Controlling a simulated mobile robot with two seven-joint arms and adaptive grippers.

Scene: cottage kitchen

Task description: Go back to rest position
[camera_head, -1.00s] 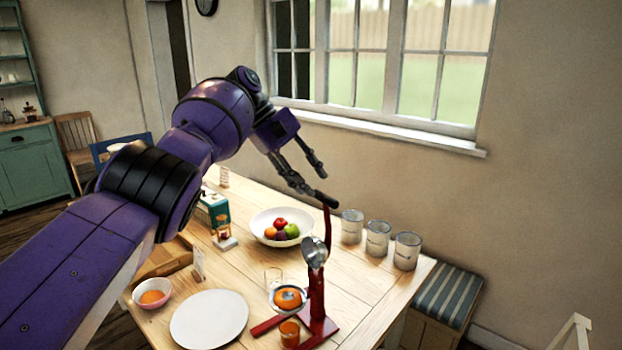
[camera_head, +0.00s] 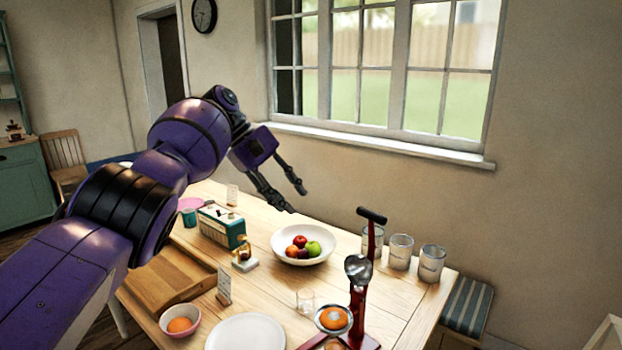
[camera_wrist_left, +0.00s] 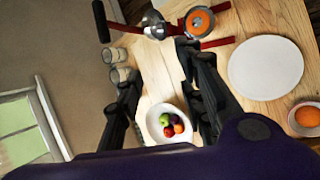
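My left gripper (camera_head: 295,199) is in the air above the far side of the table, near the fruit bowl, with its two fingers apart. The left wrist view shows nothing between the fingers (camera_wrist_left: 158,68). The purple left arm comes in from the left over the table. My right gripper is in neither view. A red lever juicer (camera_head: 357,303) with a black handle stands to the right of the left gripper, apart from it. An orange half (camera_head: 334,318) sits at the juicer.
The window wall is behind.

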